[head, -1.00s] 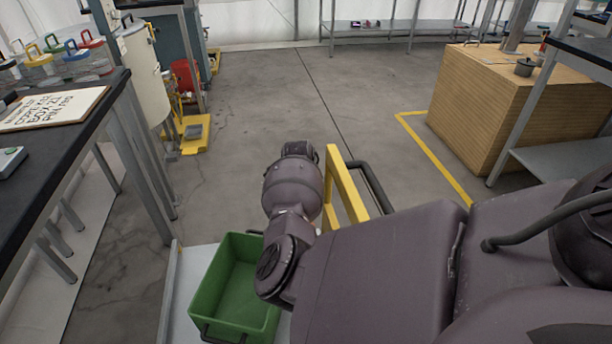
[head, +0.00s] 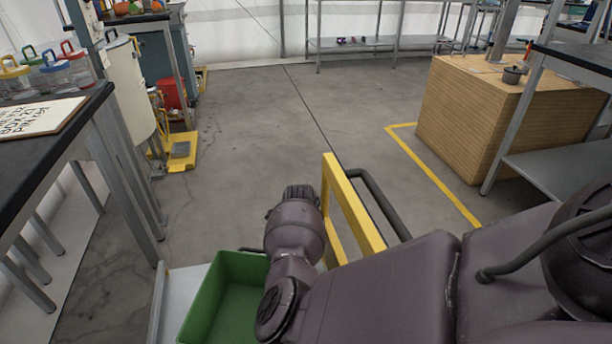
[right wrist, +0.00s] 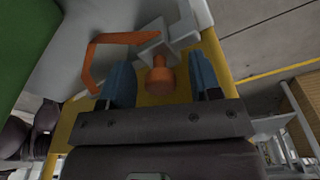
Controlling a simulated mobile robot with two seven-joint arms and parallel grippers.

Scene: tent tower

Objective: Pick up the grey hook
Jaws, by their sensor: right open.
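In the right wrist view my right gripper (right wrist: 162,82) is open, with blue finger pads apart. An orange knob-like piece (right wrist: 160,76) lies between the fingers in the picture; contact cannot be told. Just beyond it is a light grey piece (right wrist: 182,32), possibly the grey hook, but its shape is only partly visible. An angular orange bar (right wrist: 112,40) joins this area on the left. No grey hook can be made out in the head view, where my right arm covers the lower middle and its fingers do not show. My left gripper is not in view.
A green bin (head: 222,300) stands beside my right arm, near a yellow frame (head: 352,212) with a dark rail. A black-topped table (head: 75,128) is at left, a wooden crate (head: 480,125) at right. The floor (head: 270,120) between them is clear.

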